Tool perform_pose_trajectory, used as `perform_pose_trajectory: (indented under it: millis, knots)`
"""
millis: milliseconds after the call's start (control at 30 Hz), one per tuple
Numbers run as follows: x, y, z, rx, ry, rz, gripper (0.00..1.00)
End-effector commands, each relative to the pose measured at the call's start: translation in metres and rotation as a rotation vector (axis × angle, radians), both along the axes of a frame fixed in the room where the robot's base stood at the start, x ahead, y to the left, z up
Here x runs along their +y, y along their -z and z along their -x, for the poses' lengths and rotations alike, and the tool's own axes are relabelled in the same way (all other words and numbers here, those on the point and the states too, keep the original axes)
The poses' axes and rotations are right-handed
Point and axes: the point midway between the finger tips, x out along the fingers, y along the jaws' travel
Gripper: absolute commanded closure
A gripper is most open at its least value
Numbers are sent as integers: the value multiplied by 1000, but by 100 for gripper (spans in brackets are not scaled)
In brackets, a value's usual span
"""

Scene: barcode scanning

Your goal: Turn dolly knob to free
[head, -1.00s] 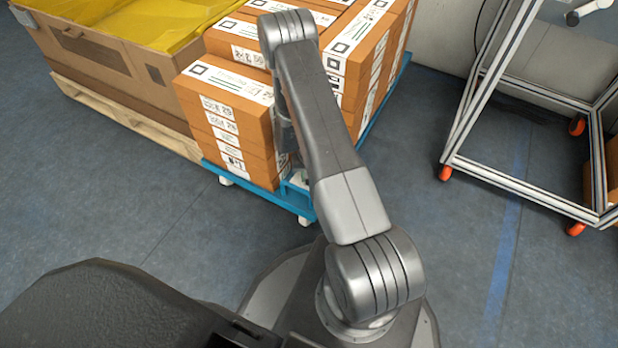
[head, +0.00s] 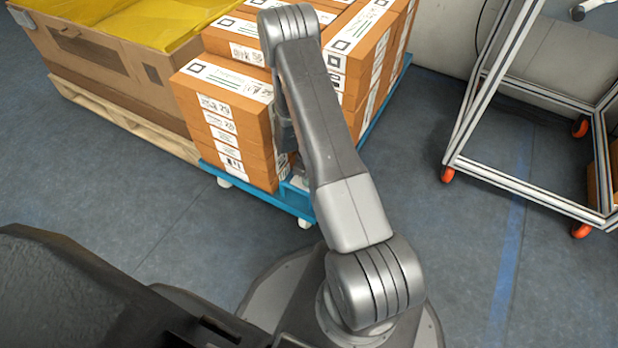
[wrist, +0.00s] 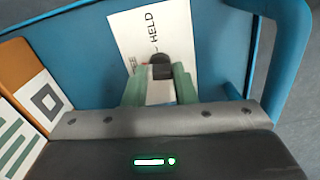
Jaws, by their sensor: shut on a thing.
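The blue dolly (head: 262,196) carries stacked orange boxes. Its blue deck also fills most of the wrist view (wrist: 75,50). A white label plate (wrist: 128,30) with the word HELD lies on that deck. The dark knob (wrist: 160,66) sits over the lower part of the plate. My gripper (wrist: 158,76) has its two green fingers shut on the knob, one on each side. Part of the plate and its other lettering are hidden by the knob and fingers. In the head view my arm hides the gripper and the knob.
Orange boxes with white labels (head: 228,118) stand on the dolly, close to my gripper's left in the wrist view (wrist: 20,80). A blue tube handle (wrist: 291,60) rises at right. A large carton (head: 110,65) on a pallet stands left. A metal frame cart (head: 520,185) stands right.

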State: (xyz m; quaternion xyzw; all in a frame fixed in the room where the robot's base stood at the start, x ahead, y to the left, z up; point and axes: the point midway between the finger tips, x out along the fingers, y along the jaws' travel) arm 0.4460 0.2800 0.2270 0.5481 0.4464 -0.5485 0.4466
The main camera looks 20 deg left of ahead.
Motion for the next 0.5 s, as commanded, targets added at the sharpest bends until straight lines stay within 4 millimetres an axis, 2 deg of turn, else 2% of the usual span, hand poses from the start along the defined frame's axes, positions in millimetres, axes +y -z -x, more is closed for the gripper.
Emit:
perform_pose_trajectory:
  millis: [200, 500]
  knots:
    - [1, 0, -1, -2, -94, -2, 98]
    - [1, -1, -1, -2, -141, -2, 98]
